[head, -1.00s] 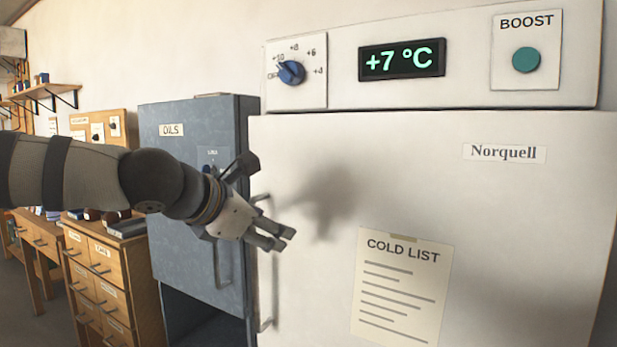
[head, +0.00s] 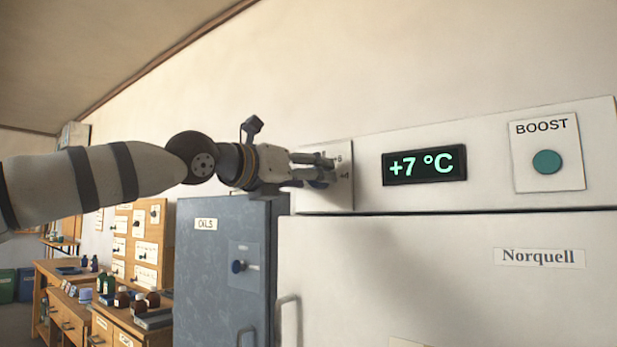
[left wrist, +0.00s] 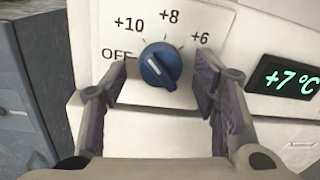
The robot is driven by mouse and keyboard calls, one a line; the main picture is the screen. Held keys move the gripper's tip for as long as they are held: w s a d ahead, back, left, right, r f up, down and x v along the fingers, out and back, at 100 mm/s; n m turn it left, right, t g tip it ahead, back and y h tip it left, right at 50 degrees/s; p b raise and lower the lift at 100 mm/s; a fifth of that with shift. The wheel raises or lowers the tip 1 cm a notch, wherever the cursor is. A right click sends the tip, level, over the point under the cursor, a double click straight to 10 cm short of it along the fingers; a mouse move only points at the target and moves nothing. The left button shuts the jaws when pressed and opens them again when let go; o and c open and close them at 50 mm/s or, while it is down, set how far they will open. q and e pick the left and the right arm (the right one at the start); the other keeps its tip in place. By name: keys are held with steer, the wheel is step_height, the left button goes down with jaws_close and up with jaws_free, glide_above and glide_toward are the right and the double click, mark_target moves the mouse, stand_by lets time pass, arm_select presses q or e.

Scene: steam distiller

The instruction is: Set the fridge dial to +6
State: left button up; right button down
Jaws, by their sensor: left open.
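The blue fridge dial (left wrist: 160,65) sits on a white plate marked OFF, +10, +8 and +6 in the left wrist view. In the head view the dial (head: 318,184) is mostly hidden behind my fingers. The display (head: 424,165) reads +7 °C; it also shows in the left wrist view (left wrist: 287,77). My left gripper (head: 330,170) is open in front of the dial, with one finger on each side of it in the left wrist view (left wrist: 155,100). My right gripper is not in view.
A BOOST button (head: 547,162) is on the same panel at the right. The white fridge door (head: 430,280) is below. A blue-grey OILS cabinet (head: 225,280) with its own knob stands to the left. Wooden drawers and bottles stand beyond it.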

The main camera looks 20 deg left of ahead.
arm_select(q)
steer(key=shift+w+d, duration=0.1)
steer(key=c, duration=1.2)
steer(key=shift+r+m+y, duration=0.1)
steer(key=shift+m+y, duration=0.3)
steer(key=shift+m, duration=3.8)
steer(key=shift+r+m+y, duration=0.1)
steer(key=shift+m+y, duration=0.3)
steer(key=shift+m, duration=3.8)
